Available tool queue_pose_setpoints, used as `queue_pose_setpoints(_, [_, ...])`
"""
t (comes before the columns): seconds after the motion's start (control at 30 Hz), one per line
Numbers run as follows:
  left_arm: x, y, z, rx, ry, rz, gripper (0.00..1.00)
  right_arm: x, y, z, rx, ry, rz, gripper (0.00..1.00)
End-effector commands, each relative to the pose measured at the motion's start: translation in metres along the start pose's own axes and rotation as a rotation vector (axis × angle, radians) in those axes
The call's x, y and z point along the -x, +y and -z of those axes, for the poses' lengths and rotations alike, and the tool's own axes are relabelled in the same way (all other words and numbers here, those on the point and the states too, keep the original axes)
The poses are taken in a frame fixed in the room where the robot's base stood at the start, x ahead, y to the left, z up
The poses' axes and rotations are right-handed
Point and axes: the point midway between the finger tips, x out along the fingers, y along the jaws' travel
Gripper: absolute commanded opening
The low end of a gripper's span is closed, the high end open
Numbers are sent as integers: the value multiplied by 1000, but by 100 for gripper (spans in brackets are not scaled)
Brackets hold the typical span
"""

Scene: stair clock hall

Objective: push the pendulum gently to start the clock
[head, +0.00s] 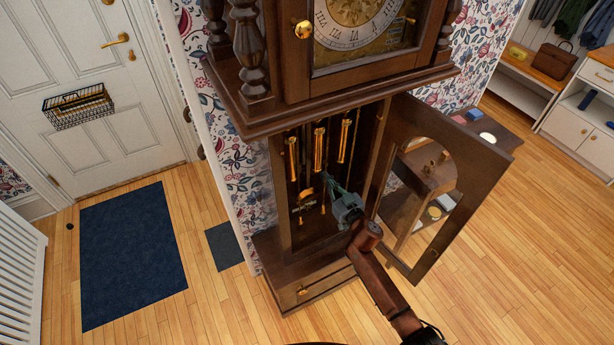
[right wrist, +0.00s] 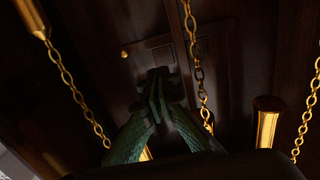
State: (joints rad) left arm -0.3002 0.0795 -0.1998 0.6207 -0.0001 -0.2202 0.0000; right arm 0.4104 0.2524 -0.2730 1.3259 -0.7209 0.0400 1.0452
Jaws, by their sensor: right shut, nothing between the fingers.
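The tall dark wood clock (head: 262,125) stands with its lower case open. Brass weights (head: 319,148) hang inside on chains. A brass piece (head: 304,207) low in the case, left of my gripper, may be the pendulum; I cannot tell for sure. My right gripper (head: 327,178) reaches into the case, its fingers shut and empty, below and close to the weights. In the right wrist view its green fingers (right wrist: 158,78) meet between hanging chains (right wrist: 197,72), with the dark case interior beyond. Whether they touch anything is unclear. My left gripper is out of view.
The clock's glazed door (head: 476,158) stands open to the right, close to my right arm. The dial (head: 358,22) is above. A blue mat (head: 133,255) lies by the white front door (head: 85,95). A bench with a brown bag (head: 555,60) is at far right.

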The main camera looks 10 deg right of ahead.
Motion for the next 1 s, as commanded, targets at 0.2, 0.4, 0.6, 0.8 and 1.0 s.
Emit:
queue_pose_setpoints(0.2, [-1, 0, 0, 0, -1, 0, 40, -3, 0, 0, 0, 0, 0, 0])
queue_pose_setpoints(0.4, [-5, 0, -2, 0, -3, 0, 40, -12, 0, -1, 0, 0, 0, 0])
queue_pose_setpoints(0.6, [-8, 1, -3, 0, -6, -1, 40, -22, 0, -1, 0, 0, 0, 0])
queue_pose_setpoints(0.8, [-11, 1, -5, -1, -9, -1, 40, -31, 0, -1, -1, -1, 0, 0])
queue_pose_setpoints(1.0, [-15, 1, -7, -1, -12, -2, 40, -41, 0, -1, 0, 0, 0, 0])
